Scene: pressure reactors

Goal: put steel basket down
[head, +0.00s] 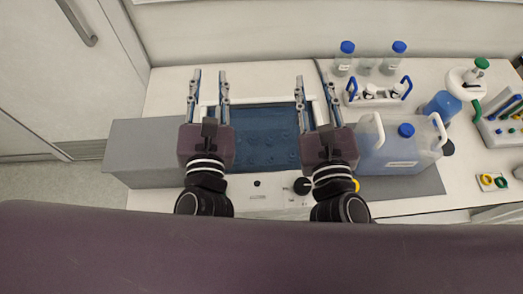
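A white bath unit (262,190) stands on the bench in the head view, with a dark blue, liquid-looking basin (264,135) in its top. My gripper bodies hide parts of the unit's sides.
A grey box (145,152) adjoins the bath on the left. The bench's back left is clear.

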